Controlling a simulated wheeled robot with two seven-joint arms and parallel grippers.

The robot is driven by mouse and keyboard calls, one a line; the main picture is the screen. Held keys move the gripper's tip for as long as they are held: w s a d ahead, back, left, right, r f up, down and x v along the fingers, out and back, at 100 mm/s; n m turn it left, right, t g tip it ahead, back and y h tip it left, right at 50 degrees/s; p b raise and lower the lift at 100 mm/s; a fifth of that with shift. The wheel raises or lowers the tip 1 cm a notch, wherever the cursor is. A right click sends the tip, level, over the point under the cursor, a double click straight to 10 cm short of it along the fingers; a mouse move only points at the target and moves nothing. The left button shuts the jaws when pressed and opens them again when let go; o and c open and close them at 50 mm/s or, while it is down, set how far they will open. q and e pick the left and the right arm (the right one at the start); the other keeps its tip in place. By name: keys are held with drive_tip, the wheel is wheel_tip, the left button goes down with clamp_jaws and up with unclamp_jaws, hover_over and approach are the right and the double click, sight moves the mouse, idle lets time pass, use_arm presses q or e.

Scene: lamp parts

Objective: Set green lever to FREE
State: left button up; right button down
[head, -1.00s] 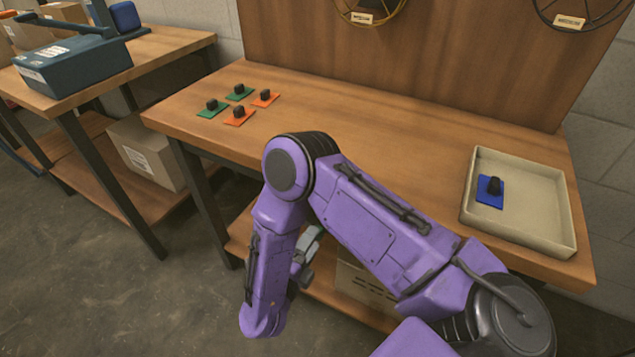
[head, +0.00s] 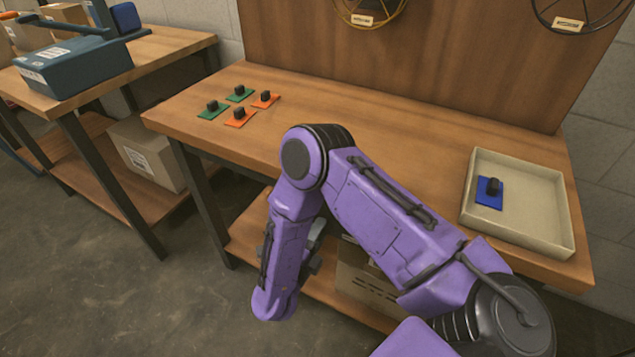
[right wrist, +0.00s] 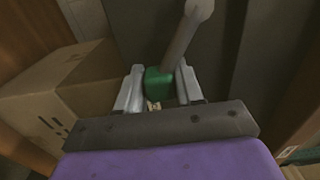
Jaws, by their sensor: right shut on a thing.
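The green lever shows in the right wrist view as a green grip (right wrist: 158,84) with a grey rod running up from it to a rounded end near the top edge. My right gripper (right wrist: 160,72) has one finger on each side of the green grip and is shut on it. A small pale tag shows just below the grip, too small to read. No FREE marking is legible. In the head view my purple right arm hides the lever and most of the gripper; only grey gripper parts (head: 316,250) show beside the forearm, below the table top. My left gripper is not in view.
A cardboard box (right wrist: 60,95) stands left of the fingers in the right wrist view. On the workbench (head: 330,110) lie green and orange plates with black knobs (head: 239,93) and a tray (head: 540,210) holding a blue plate (head: 490,200). A second table (head: 170,45) stands left.

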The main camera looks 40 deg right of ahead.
sight(328, 214)
drive_tip(key=r+n+p, duration=0.2)
drive_tip(key=n+p, duration=0.1)
drive_tip(key=shift+s+d+r, duration=0.1)
drive_tip(key=shift+s+d, duration=0.05)
drive_tip(key=shift+s, duration=0.2)
drive_tip(key=shift+s+r+n+p, duration=0.1)
drive_tip(key=shift+r+n+p, duration=0.35)
drive_tip(key=shift+n+p, duration=0.45)
drive_tip(key=shift+s+r+n+p, duration=0.1)
drive_tip(key=shift+r+n+p, duration=0.35)
drive_tip(key=shift+n+p, duration=0.45)
drive_tip(key=c, duration=0.8)
unclamp_jaws()
drive_tip(key=b+v, duration=0.1)
drive_tip(key=v, duration=0.9)
drive_tip(key=shift+a, duration=0.2)
